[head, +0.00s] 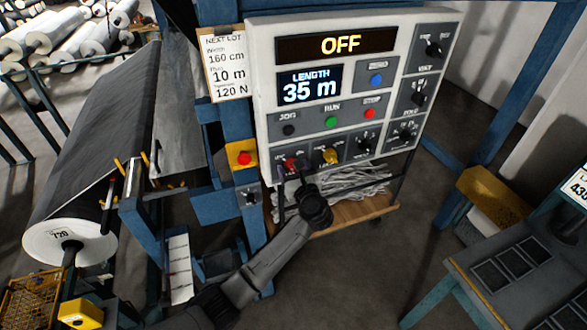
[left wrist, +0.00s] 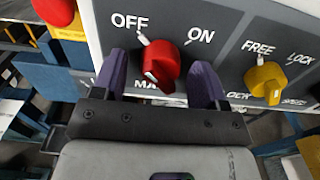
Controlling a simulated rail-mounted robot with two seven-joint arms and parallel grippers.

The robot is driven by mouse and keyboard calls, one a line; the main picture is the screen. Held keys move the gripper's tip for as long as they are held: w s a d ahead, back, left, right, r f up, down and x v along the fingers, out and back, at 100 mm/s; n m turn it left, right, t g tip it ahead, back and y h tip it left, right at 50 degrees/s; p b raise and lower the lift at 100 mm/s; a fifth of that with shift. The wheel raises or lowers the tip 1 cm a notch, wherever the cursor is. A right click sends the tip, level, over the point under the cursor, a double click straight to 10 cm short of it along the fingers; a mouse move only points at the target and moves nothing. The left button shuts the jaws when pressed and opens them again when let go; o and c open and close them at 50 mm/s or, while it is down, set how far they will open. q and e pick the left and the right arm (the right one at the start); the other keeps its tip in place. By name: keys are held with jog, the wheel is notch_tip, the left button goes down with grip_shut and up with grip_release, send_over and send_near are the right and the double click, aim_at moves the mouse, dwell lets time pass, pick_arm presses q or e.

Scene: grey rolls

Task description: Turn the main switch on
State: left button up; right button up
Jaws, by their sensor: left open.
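The main switch is a red knob (head: 291,162) at the lower left of the white control panel (head: 258,80). In the left wrist view the red knob (left wrist: 160,62) has its white mark towards OFF, with ON to its right. The panel's display (head: 340,44) reads OFF. My left gripper (head: 300,177) is in front of the knob. In the left wrist view its open dark fingers (left wrist: 160,80) stand on either side of the knob, with gaps visible. Part of the label under the knob is hidden by the gripper. My right gripper is not in view.
A yellow knob (head: 330,156) marked FREE and LOCK is right of the switch. A red emergency button (head: 244,158) on a yellow plate is to the left. Coloured buttons sit above. A large grey roll (head: 100,140) lies at left.

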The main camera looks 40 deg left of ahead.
pick_arm(q)
jog(key=shift+a, duration=0.1)
jog(key=c, duration=0.9)
